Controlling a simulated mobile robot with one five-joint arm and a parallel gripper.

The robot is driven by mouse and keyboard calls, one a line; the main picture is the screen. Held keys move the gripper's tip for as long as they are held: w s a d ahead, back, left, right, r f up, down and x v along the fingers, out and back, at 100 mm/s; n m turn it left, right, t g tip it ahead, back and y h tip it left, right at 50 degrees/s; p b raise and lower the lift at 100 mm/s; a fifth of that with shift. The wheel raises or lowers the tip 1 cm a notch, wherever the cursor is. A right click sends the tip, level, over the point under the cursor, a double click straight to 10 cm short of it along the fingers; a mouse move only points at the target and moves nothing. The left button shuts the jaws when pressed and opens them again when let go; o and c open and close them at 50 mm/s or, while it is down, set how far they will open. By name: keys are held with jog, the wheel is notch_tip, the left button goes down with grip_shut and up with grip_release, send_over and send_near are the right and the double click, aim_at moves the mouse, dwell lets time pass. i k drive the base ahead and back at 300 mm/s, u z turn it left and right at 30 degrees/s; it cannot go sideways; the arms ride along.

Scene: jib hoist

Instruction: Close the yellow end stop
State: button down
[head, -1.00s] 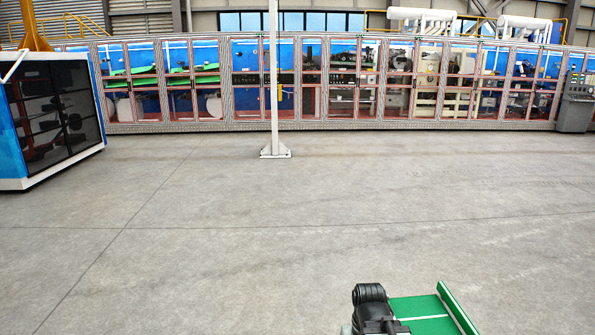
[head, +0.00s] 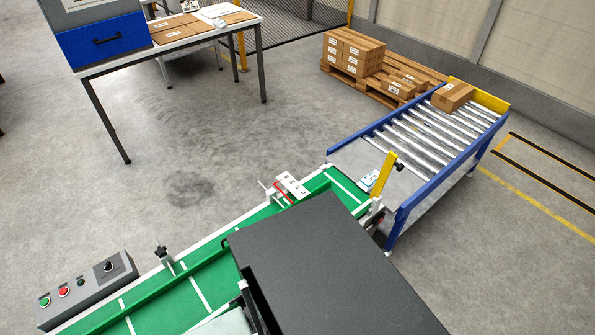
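A yellow bar (head: 383,174) with a black knob (head: 399,166) stands raised and tilted at the far right end of the green belt conveyor (head: 206,270), where it meets the roller conveyor. A yellow end plate (head: 478,95) runs across the far end of the roller conveyor (head: 425,134), behind a carton. I cannot tell from the picture alone which of the two is the end stop. My gripper is not seen in this view.
A dark flat-topped box (head: 325,270) hides part of the belt. A grey control box (head: 88,291) with buttons stands at lower left. A carton (head: 452,97) rests on the rollers. A table (head: 180,38) stands upper left, with open floor between.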

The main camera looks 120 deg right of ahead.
aim_at(389, 162)
jog(key=z, duration=3.5)
jog(key=k, duration=1.15)
jog(key=z, duration=1.1)
jog(key=i, duration=1)
jog(key=u, duration=1.05)
